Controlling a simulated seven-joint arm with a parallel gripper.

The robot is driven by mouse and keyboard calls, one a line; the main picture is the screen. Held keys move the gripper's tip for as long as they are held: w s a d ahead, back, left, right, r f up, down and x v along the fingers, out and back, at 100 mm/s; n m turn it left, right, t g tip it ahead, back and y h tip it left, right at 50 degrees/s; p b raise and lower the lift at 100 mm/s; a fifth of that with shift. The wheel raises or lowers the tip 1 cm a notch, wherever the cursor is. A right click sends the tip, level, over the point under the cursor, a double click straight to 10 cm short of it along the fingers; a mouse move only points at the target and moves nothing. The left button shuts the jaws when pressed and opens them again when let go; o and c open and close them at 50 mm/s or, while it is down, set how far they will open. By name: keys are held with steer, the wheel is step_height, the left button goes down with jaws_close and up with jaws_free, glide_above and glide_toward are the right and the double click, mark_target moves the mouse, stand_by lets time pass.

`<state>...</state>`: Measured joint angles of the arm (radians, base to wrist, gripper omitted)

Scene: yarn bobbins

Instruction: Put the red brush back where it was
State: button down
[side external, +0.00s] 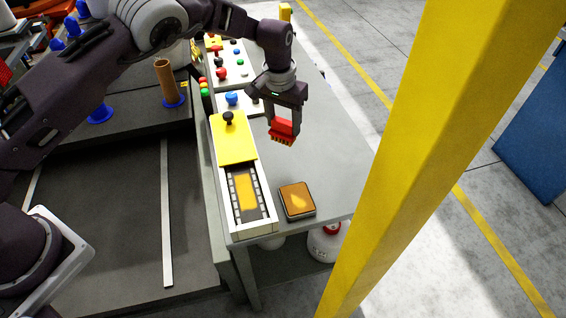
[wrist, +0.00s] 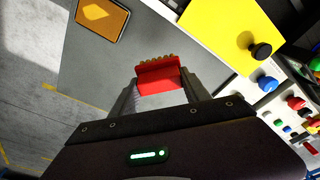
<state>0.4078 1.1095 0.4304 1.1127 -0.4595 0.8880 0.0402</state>
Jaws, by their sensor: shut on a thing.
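The red brush (side external: 283,128) is held in my gripper (side external: 285,116), above the grey table in the side external view. Its tan bristles point down. In the wrist view the red brush (wrist: 158,78) sits between the two fingers of my gripper (wrist: 160,90), which are shut on it. The brush appears clear of the table surface, to the right of a long box with a yellow lid (side external: 233,140). No marked place for the brush is evident in these frames.
A dark-edged pad with an orange-brown top (side external: 297,200) lies near the table's front end, and shows in the wrist view (wrist: 103,17). The box's open part (side external: 246,192) shows an orange piece inside. Button panels (side external: 232,75) stand farther back. The grey table (side external: 330,170) is clear on the right.

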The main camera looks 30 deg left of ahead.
steer(key=f, duration=1)
steer(key=shift+w, duration=0.2)
steer(key=c, duration=0.5)
jaws_free()
steer(key=shift+f, duration=0.1)
steer(key=r, duration=0.4)
steer(key=s+r, duration=0.1)
steer(key=r, duration=0.7)
steer(key=shift+s+r, duration=0.25)
steer(key=s+a+r+t+h, duration=0.1)
steer(key=s+a+r, duration=0.3)
steer(key=s+r, duration=0.6)
steer(key=s+a+r+t+h, duration=0.1)
steer(key=s+a+r, duration=0.4)
steer(key=r, duration=0.9)
steer(key=s, duration=0.7)
steer(key=s+a+t+y, duration=0.1)
steer(key=s, duration=0.7)
steer(key=s+a+t+y, duration=0.1)
steer(key=s, duration=0.7)
steer(key=shift+s+a+f, duration=0.2)
steer(key=shift+f, duration=0.2)
